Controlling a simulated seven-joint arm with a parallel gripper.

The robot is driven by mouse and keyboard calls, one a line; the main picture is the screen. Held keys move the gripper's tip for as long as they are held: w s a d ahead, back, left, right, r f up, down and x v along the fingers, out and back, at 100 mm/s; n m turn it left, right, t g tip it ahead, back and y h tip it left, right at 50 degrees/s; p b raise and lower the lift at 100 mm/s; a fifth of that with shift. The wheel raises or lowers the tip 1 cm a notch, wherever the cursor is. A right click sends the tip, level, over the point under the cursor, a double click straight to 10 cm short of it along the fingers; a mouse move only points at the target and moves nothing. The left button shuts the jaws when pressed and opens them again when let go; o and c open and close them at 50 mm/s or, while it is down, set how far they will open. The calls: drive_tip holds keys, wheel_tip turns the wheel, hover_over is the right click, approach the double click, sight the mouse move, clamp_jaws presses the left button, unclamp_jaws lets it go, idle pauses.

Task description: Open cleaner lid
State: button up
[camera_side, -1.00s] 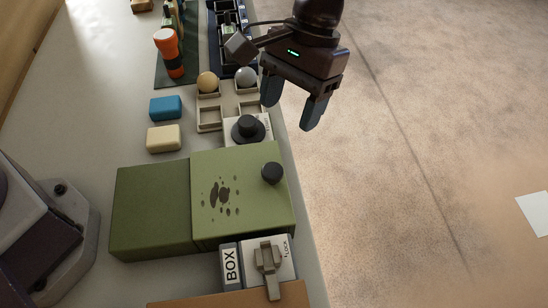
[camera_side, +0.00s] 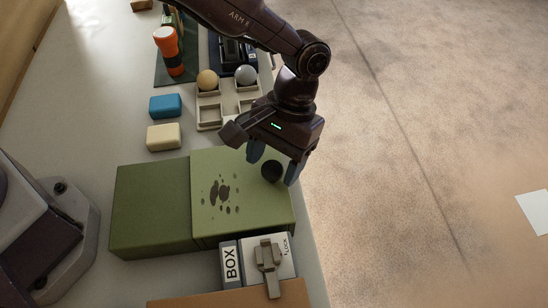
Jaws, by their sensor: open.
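The green box (camera_side: 150,208) sits on the table, with a lighter green lid (camera_side: 240,215) over its right part. Dark splotches mark the lid. A black round knob (camera_side: 271,171) stands near the lid's upper right corner. My gripper (camera_side: 274,166) is open, with its two fingers on either side of the knob in the picture. I cannot tell whether the fingers touch the knob. I see nothing held in the gripper.
A latch panel labelled BOX and LOCK (camera_side: 267,262) is just below the green box. A cream block (camera_side: 164,137), a blue block (camera_side: 166,106) and a compartment tray (camera_side: 209,116) with two balls lie above it. An orange flashlight (camera_side: 168,50) stands farther back. The table's right edge is close.

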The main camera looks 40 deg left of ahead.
drive_tip(key=shift+s+f, duration=0.1)
drive_tip(key=shift+f, duration=0.1)
clamp_jaws()
drive_tip(key=s+a, duration=0.9)
drive_tip(key=shift+s+a, duration=0.2)
drive_tip(key=shift+a, duration=0.05)
unclamp_jaws()
